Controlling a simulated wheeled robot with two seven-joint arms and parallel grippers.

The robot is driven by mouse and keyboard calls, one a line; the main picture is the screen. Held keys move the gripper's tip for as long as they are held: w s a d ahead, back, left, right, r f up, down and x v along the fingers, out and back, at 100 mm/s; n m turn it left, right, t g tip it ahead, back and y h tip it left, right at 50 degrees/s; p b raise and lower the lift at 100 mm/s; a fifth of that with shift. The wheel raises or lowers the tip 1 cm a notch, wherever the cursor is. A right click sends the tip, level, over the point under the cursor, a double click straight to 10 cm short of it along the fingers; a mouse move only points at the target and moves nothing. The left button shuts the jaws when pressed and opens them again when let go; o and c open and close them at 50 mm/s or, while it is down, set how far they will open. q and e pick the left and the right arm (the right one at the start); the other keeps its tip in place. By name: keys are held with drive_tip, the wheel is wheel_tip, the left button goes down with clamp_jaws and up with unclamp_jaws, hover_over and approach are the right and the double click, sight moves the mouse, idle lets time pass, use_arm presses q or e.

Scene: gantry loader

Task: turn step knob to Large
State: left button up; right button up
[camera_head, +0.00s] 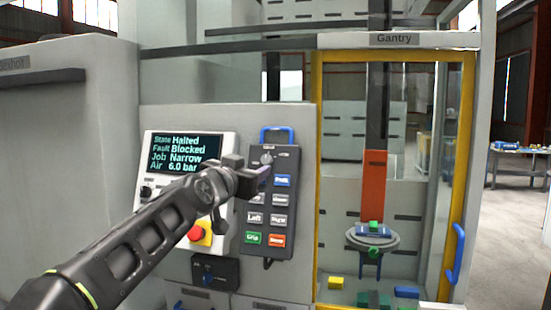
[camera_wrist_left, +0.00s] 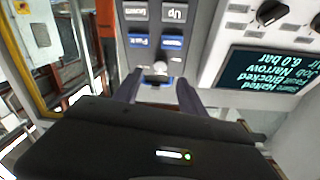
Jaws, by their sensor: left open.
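The step knob (camera_head: 267,158) is a small grey knob near the top of the dark pendant (camera_head: 287,165), which hangs by a blue hook on the machine's front. In the left wrist view the knob (camera_wrist_left: 160,68) shows upside down, just beyond and between my two fingertips. My left gripper (camera_head: 264,175) is open in front of the pendant's upper left part, its fingers pointing at it. I see no contact with the knob (camera_wrist_left: 160,68). The knob's setting and markings are too small to read. My right gripper is not in view.
Left of the pendant, a control panel with a display (camera_head: 185,152) reads Halted, Blocked, Narrow, 6.0 bar. A red emergency stop (camera_head: 197,234) sits close under my left arm. Labelled buttons (camera_head: 281,181) lie below the knob. A yellow-framed gantry door (camera_head: 318,180) stands at the right.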

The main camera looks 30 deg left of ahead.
sight(266, 160)
use_arm(q)
drive_tip(key=p+x, duration=0.3)
drive_tip(key=x, duration=0.4)
drive_tip(key=shift+w+a+r, duration=0.1)
drive_tip(key=shift+w+a, duration=0.1)
drive_tip(key=shift+w, duration=0.1)
drive_tip(key=shift+c, duration=0.2)
clamp_jaws()
idle(0.5)
